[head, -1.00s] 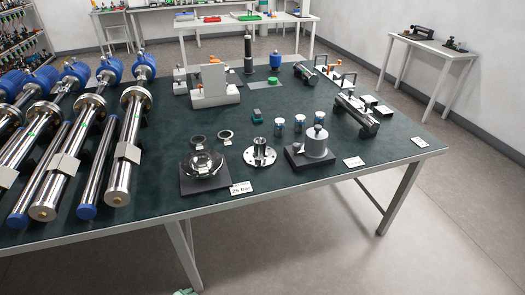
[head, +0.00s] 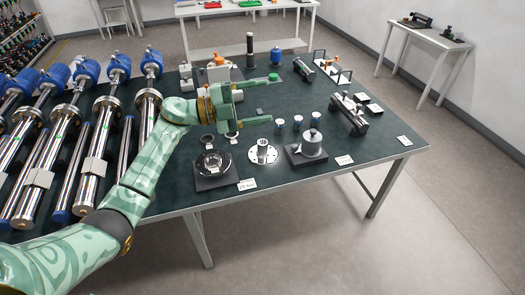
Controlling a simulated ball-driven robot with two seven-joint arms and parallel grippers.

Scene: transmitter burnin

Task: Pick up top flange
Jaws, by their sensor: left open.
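A steel flange with a raised hub (head: 263,152) sits on the dark table top, between the black square plate and the grey cylinder; I take it to be the top flange. My left gripper (head: 268,100) reaches over the table from the left, with its two green fingers spread wide and nothing visible between them. It is beyond the flange in the picture, above and apart from it. My right gripper is not in view.
A black plate with a round glassy part (head: 213,170) and a "2½ bar" label lie left of the flange. A grey cylinder on a black base (head: 311,144) stands right. Several small jars (head: 297,122) stand behind. Long steel tubes (head: 92,150) fill the left side.

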